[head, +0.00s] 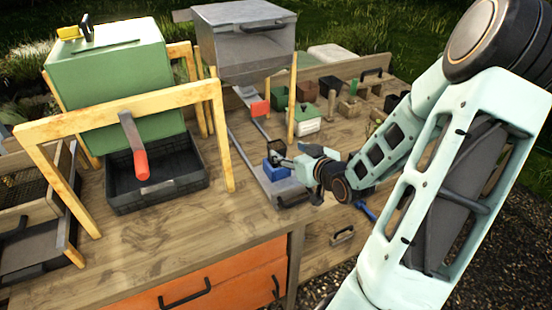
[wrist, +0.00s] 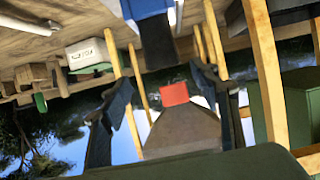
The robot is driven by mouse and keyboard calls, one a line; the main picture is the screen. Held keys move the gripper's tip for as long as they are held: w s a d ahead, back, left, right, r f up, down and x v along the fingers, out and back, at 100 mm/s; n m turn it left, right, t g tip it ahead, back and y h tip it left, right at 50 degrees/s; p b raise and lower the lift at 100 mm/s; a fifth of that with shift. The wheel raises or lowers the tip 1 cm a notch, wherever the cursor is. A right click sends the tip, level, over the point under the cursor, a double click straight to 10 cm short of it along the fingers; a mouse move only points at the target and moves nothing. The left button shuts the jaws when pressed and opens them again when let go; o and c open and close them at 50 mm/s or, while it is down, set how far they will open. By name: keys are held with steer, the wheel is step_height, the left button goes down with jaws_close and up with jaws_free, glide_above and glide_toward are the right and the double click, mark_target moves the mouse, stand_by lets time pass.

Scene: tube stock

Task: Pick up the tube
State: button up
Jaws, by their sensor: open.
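A blue block (head: 277,171) stands on a grey plate near the bench's front edge. In the wrist view, which is upside down, the blue block (wrist: 146,8) has a dark grey upright piece (wrist: 158,42) projecting from it; this looks like the tube. In the head view that piece is hard to separate from my fingers. My gripper (head: 280,155) is at the block, reaching in from the right. In the wrist view my gripper (wrist: 162,75) is open, its fingers apart on either side of the dark piece's free end. I cannot tell whether they touch it.
A green box on a wooden frame (head: 222,140) stands over a black tray (head: 113,194) at left. A grey hopper (head: 245,50) with a red block (head: 260,108) stands behind. A white-and-green box (head: 308,122) and several small blocks are at back right.

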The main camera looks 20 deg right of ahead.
mark_target(274, 145)
steer(key=x, duration=0.6)
steer(key=shift+w+a+p, duration=0.1)
steer(key=shift+a+p, duration=0.2)
steer(key=shift+a, duration=0.05)
steer(key=shift+w+f, duration=0.35)
steer(key=shift+w, duration=0.3)
steer(key=c, duration=1.4)
